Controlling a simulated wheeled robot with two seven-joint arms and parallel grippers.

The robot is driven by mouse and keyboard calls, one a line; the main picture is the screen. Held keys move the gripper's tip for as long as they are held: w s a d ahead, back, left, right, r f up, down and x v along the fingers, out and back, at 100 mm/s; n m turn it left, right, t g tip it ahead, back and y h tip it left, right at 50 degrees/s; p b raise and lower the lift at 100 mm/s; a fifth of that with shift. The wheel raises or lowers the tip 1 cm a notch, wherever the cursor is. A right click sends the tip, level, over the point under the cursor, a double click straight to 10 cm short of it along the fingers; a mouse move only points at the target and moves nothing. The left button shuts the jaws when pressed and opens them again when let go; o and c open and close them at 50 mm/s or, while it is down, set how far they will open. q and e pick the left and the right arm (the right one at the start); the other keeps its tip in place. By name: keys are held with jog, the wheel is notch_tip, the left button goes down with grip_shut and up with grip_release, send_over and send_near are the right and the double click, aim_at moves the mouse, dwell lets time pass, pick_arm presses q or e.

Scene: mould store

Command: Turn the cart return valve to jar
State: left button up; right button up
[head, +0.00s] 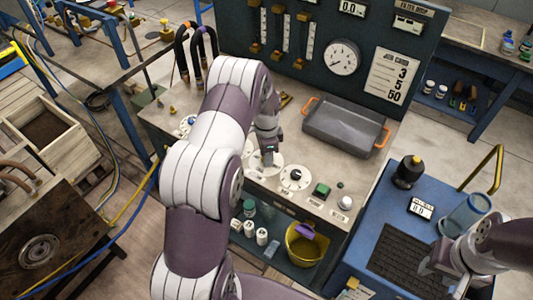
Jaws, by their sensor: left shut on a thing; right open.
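My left gripper (268,158) points down at a round white dial plate (254,172) on the light worktop of the console. It is shut on a valve handle at the middle of that plate; the gripper mostly hides the handle, so I cannot tell which way it points. A second round white dial with a black knob (295,177) is just to its right. A further dial (187,122) is at the left, partly behind my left arm. The valve labels are too small to read. My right gripper (436,262) is open above the black mat of the blue cart.
The blue cart (400,216) bears a black-topped knob, a small display (421,209) and a clear blue jar (467,213) close to my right gripper. A yellow bucket (305,247) stands on the lower shelf.

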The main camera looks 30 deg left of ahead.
pick_arm(q)
jog(key=shift+w+r, duration=0.15)
dwell(0.4)
jog(key=o, duration=1)
jog(key=shift+o, duration=0.2)
notch_tip(320, 180, up, 13)
jog(key=b, duration=0.1)
jog(key=shift+f+b, duration=0.2)
jog(key=shift+b, duration=0.15)
